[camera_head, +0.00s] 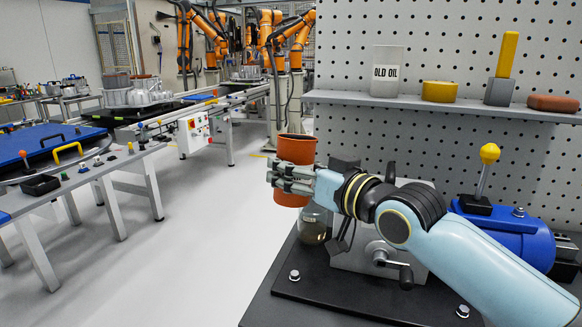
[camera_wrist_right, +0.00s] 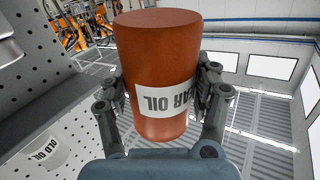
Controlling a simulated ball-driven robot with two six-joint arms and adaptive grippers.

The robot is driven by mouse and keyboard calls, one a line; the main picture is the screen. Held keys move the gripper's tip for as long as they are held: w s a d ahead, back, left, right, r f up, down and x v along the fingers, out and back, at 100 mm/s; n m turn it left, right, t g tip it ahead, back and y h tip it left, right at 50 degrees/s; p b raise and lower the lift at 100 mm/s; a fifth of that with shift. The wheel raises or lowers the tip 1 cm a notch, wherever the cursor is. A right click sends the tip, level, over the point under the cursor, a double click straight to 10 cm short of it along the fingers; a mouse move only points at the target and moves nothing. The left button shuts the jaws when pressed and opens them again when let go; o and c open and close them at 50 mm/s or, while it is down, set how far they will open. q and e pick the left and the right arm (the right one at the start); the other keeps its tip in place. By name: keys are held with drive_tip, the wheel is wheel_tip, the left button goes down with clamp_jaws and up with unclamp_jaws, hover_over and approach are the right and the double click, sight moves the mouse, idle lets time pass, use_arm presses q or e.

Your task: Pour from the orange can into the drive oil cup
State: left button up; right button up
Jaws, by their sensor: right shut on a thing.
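The orange can (camera_head: 297,150) stands near upright in my right gripper (camera_head: 291,179). In the right wrist view the can (camera_wrist_right: 158,60) carries a white label, with "AR OIL" legible, and the gripper's fingers (camera_wrist_right: 162,92) close on it from both sides. A clear glass cup (camera_head: 313,228), which looks like the drive oil cup, sits at the left side of a grey housing with some brownish liquid low in it. The can is above and slightly left of this cup. My left gripper is out of view.
The grey housing (camera_head: 350,258) with a crank is on a black plate (camera_head: 330,295), beside a blue motor (camera_head: 515,237). A shelf (camera_head: 450,103) above holds a white "OLD OIL" can (camera_head: 387,72), a yellow round piece (camera_head: 439,91) and other items.

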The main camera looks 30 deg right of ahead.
use_arm(q)
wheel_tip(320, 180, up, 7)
drive_tip(key=p, duration=0.6)
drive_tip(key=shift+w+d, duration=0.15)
use_arm(e)
drive_tip(key=w+d+r+m+g+h, duration=0.1)
drive_tip(key=w+d+m+h, duration=0.2)
drive_tip(key=w+m, duration=0.2)
drive_tip(key=shift+w+d+m+h, duration=0.15)
drive_tip(key=shift+w+m+h, duration=0.2)
drive_tip(key=shift+m, duration=0.35)
drive_tip(key=shift+r, duration=0.1)
